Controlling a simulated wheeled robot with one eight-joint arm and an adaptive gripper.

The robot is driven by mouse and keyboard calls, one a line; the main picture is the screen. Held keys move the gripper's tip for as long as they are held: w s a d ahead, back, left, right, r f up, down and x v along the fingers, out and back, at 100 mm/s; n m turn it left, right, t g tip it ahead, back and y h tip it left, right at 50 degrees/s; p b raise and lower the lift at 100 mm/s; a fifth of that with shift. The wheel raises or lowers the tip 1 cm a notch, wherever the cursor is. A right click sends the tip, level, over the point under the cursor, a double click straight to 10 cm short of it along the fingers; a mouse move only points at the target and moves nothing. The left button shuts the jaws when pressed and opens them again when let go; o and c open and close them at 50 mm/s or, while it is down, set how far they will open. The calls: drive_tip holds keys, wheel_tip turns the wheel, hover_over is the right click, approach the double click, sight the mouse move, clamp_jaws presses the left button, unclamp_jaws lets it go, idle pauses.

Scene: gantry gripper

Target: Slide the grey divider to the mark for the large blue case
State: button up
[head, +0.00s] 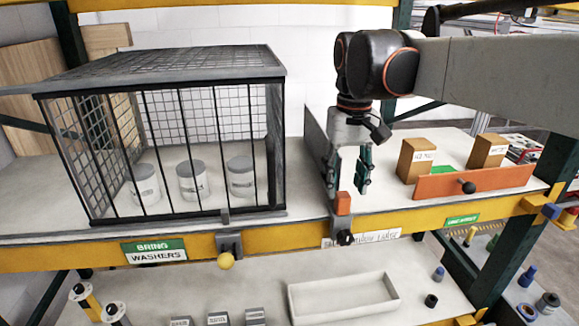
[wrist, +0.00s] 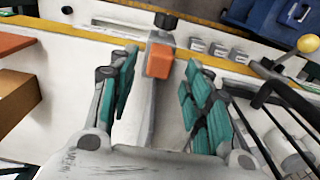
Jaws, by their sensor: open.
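The grey divider (head: 316,140) stands on the shelf between the cage and the right-hand bay. An orange block (head: 342,204) sits on its front end, with a black knob (head: 345,238) below. My gripper (head: 349,185) is above and behind the orange block, open, its green-padded fingers pointing down. In the wrist view my gripper (wrist: 158,82) has a finger on each side of the divider (wrist: 153,110) and its orange block (wrist: 159,61), with gaps visible. A blue case (wrist: 268,18) shows at the top right of the wrist view. The rail label (head: 362,239) is partly hidden by the knob.
A barred cage (head: 160,68) with white jars stands left of the divider; its yellow knob (head: 226,261) hangs in front. To the right are two brown boxes (head: 416,160) and an orange panel (head: 474,183). A green label (head: 462,220) is on the yellow rail.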

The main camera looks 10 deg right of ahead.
sight(343, 194)
drive_tip(key=shift+w+f+p, duration=0.1)
drive_tip(key=shift+f+p, duration=0.35)
drive_tip(key=shift+f, duration=2.15)
drive_tip(key=shift+c, duration=0.2)
